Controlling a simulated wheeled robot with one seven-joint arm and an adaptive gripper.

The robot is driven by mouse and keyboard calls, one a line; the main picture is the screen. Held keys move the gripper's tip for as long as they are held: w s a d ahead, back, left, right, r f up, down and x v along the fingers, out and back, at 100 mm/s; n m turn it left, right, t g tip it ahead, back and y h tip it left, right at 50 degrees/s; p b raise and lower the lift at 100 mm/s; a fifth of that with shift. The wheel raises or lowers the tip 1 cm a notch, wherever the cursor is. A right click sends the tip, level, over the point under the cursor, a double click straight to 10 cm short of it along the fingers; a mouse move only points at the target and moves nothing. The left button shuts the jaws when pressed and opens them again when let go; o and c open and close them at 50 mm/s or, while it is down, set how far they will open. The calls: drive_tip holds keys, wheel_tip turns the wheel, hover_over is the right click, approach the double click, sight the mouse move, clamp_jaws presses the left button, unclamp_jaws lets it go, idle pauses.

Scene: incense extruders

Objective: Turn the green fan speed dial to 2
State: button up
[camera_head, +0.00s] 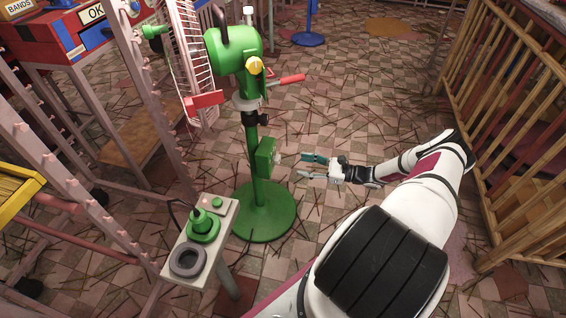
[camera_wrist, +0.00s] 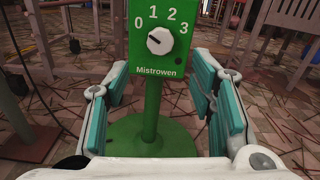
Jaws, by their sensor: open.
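The green fan (camera_head: 234,55) stands on a green pole with a round base (camera_head: 262,212). A green control box (camera_head: 266,155) is fixed to the pole, and its front faces my gripper. In the wrist view, the box front (camera_wrist: 141,56) carries the numbers 0, 1, 2, 3 and the name Mistrowen. The dial knob (camera_wrist: 160,41) is round and white; its dark mark appears to point up and left, toward the 0–1 side. My gripper (camera_head: 307,166) is open and empty, just right of the box. In the wrist view, its teal-padded fingers (camera_wrist: 161,66) spread below and either side of the dial, apart from it.
A small grey stand (camera_head: 221,241) with a green knob unit and a dark ring is left of the fan base. Wooden racks (camera_head: 520,130) stand at the right. Incense sticks litter the tiled floor (camera_head: 340,110).

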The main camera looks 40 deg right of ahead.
sight(278, 159)
drive_tip(key=b+x, duration=0.1)
drive_tip(key=x, duration=0.7)
drive_tip(key=shift+w+a, duration=0.15)
drive_tip(key=shift+w, duration=0.05)
drive_tip(key=c, duration=1.2)
